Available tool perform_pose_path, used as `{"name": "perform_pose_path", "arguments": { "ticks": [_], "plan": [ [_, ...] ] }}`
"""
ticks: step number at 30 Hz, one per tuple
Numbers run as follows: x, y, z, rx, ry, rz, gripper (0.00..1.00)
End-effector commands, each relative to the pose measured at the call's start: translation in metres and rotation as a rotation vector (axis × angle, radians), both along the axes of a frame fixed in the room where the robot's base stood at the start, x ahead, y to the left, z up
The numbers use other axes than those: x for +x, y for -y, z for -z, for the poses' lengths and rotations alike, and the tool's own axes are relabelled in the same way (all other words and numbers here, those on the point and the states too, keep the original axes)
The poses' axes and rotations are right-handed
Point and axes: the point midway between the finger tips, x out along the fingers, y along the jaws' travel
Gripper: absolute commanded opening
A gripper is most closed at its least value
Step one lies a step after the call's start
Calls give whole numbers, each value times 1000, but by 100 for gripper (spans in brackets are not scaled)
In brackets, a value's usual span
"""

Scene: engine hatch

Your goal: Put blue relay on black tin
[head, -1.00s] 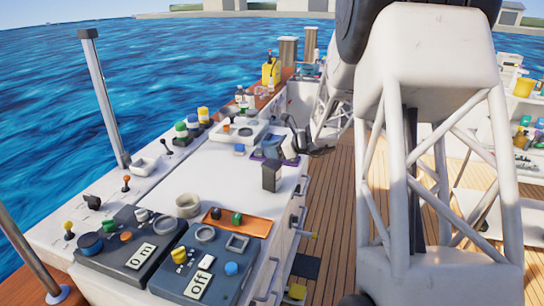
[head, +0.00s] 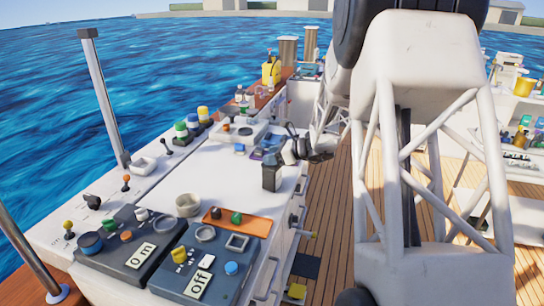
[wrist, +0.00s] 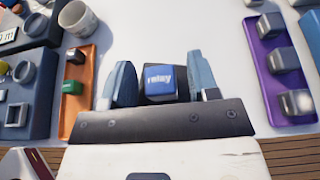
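The blue relay (wrist: 160,84), a small block with a white "relay" label, sits between my fingers in the wrist view. The black tin (wrist: 151,99) shows as a dark shape around and under the relay; the relay appears to rest on it. My gripper (wrist: 159,72) has one blue-grey finger on each side of them, with dark gaps between the fingers and the relay, so it looks open. In the head view, my gripper (head: 271,178) is low over the white hatch top; the relay and tin cannot be made out there.
An orange tray (wrist: 84,95) holding small blocks lies to the left in the wrist view. A purple tray (wrist: 268,78) with dark blocks lies to the right. A grey cup (wrist: 79,18) stands beyond the orange tray. The white hatch top (head: 220,170) is otherwise fairly clear.

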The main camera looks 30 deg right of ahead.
Motion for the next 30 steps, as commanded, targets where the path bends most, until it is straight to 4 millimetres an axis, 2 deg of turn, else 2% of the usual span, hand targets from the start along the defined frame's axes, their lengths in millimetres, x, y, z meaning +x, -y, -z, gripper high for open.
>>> {"name": "perform_pose_path", "arguments": {
  "ticks": [9, 14, 30],
  "plan": [
    [0, 0, -4, 0, 0, 0, 55],
    [-7, 8, -7, -1, 1, 2, 55],
    [-55, 56, -36, -1, 1, 2, 55]
  ]
}}
